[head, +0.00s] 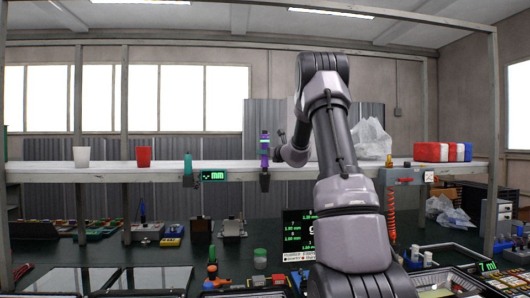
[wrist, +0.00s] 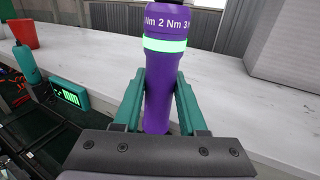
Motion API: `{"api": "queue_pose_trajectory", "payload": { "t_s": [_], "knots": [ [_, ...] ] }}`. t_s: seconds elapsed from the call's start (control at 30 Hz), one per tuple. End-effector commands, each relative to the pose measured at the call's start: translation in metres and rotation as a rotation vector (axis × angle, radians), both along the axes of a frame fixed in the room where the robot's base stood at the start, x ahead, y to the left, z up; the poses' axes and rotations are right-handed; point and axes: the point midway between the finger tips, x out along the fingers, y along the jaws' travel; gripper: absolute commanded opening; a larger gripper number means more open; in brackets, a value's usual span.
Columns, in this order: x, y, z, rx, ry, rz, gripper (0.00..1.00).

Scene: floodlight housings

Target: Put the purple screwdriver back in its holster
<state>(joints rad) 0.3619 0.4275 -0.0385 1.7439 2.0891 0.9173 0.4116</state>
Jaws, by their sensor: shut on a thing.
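The purple screwdriver (head: 264,146) stands upright at the front edge of the long white shelf, with a glowing green band near its top. In the wrist view, my gripper (wrist: 160,88) has its teal fingers shut on the purple screwdriver (wrist: 160,60), one on each side of its body. In the head view, my gripper (head: 279,146) reaches it from the right. A dark holster (head: 264,181) hangs on the shelf edge directly below the screwdriver.
A teal screwdriver (head: 188,164) stands to the left, beside a green-lit display (head: 213,175). A plastic bag (head: 371,138) lies right of my arm. The workbench below is cluttered.

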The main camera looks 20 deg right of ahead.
Motion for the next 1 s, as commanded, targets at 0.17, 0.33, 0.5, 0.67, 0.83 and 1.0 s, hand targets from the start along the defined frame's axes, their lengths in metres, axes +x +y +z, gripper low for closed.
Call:
{"api": "queue_pose_trajectory", "payload": {
  "t_s": [0.17,0.33,0.5,0.67,0.83,1.0],
  "knots": [
    [0.000,0.000,-0.004,-0.001,-0.002,0.000,0.00],
    [0.000,0.000,-0.008,-0.001,-0.001,0.000,0.00],
    [0.000,0.000,-0.012,-0.001,-0.001,0.000,0.00],
    [0.000,0.000,-0.015,-0.001,-0.002,0.000,0.00],
    [0.000,0.000,-0.019,-0.001,-0.002,0.000,0.00],
    [0.000,0.000,-0.024,-0.001,-0.002,0.000,0.00]
  ]
}}
